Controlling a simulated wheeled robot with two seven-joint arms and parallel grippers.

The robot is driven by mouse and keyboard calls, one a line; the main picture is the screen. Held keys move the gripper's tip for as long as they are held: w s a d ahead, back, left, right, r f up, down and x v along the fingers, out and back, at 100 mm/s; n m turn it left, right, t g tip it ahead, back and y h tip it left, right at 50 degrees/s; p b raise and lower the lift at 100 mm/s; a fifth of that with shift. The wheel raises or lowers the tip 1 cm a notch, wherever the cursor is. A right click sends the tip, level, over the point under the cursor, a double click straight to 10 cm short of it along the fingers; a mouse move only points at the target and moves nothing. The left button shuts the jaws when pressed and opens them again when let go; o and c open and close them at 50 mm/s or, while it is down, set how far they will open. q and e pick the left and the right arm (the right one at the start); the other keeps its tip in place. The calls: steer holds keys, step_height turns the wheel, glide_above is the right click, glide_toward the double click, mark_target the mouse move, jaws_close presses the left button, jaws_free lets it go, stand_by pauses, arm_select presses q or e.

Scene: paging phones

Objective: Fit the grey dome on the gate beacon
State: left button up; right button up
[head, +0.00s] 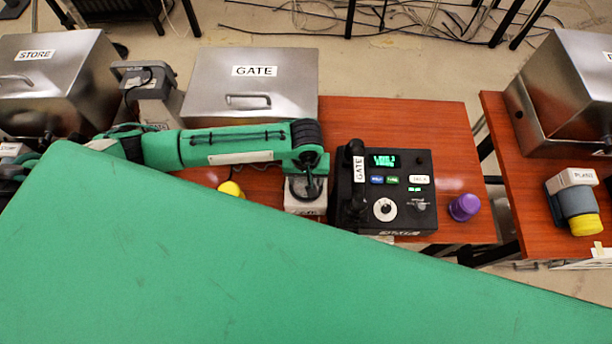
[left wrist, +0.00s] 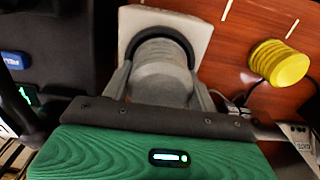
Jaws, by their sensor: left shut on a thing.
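The grey dome (left wrist: 160,78) is ribbed and sits between the fingers of my left gripper (left wrist: 160,95), which is shut on it. It meets a dark ring on the pale square base of the gate beacon (left wrist: 200,25). I cannot tell whether it is fully seated. In the head view, my left gripper (head: 305,186) is above the pale beacon base (head: 306,208), just left of the black gate phone (head: 385,190); the dome is mostly hidden there. My right gripper is not in view.
A yellow dome (head: 231,189) lies left of the beacon, and it also shows in the left wrist view (left wrist: 280,63). A purple dome (head: 465,207) is right of the phone. The metal GATE box (head: 250,88) stands behind. The PLAZA beacon (head: 575,200) is at the right.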

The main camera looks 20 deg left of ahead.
arm_select(q)
steer(key=shift+f, duration=0.1)
steer(key=o, duration=1)
step_height(320, 180, up, 12)
steer(key=b, duration=0.1)
steer(key=shift+b, duration=0.4)
steer(key=shift+s, duration=0.1)
